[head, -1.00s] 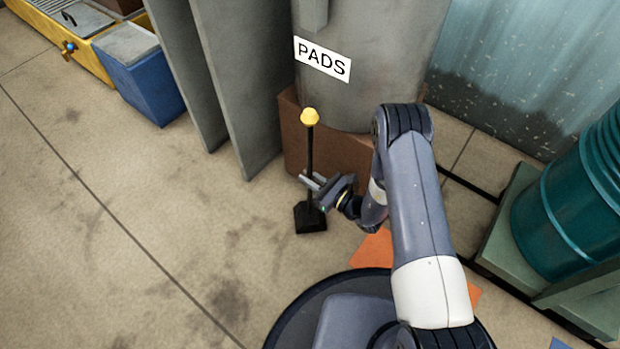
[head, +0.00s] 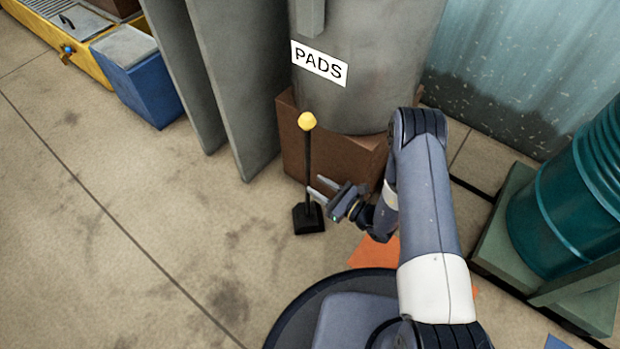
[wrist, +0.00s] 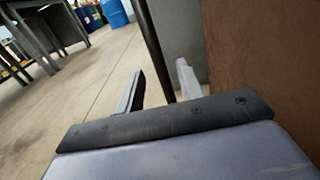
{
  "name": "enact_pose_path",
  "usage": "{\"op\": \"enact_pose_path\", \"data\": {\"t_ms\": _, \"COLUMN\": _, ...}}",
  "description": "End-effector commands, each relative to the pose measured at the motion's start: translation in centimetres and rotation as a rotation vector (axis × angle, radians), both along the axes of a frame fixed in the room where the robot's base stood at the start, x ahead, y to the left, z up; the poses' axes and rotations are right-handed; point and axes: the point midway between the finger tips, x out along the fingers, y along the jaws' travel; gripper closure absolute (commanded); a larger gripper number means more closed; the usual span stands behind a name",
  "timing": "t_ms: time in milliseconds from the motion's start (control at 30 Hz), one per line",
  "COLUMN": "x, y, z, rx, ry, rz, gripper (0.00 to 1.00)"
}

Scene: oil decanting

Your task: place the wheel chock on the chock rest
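The wheel chock is a black block (head: 308,218) with an upright dark pole and a yellow knob (head: 307,121). It stands upright in front of the brown box, left of my arm. My gripper (head: 315,184) is open at about mid-pole height, with its fingertips close to the pole's right side. In the wrist view, the pole (wrist: 156,45) shows between the two spread fingers (wrist: 162,82), nearer the right one; I cannot tell if they touch it. The block is hidden there. I cannot make out a separate chock rest; the block hides what is under it.
A grey bin labelled PADS (head: 370,60) stands on a brown box (head: 325,155) behind the chock. Grey panels (head: 235,90) lean to its left. A teal drum (head: 575,210) is at right. An orange patch (head: 372,252) lies beneath my arm. The left floor is clear.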

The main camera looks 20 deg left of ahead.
Motion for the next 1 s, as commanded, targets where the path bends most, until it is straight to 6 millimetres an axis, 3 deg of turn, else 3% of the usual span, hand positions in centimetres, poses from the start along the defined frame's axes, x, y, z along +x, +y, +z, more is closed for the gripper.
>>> {"op": "enact_pose_path", "data": {"t_ms": 200, "x": -1.6, "y": -4.1, "z": 0.3, "rx": 0.001, "ry": 0.003, "rz": -0.005, "gripper": 0.64}}
{"op": "enact_pose_path", "data": {"t_ms": 400, "x": -2.5, "y": -6.3, "z": 0.1, "rx": 0.0, "ry": 0.001, "rz": -0.003, "gripper": 0.64}}
{"op": "enact_pose_path", "data": {"t_ms": 1000, "x": -2.9, "y": -7.0, "z": 0.0, "rx": 0.001, "ry": 0.0, "rz": 0.0, "gripper": 0.64}}
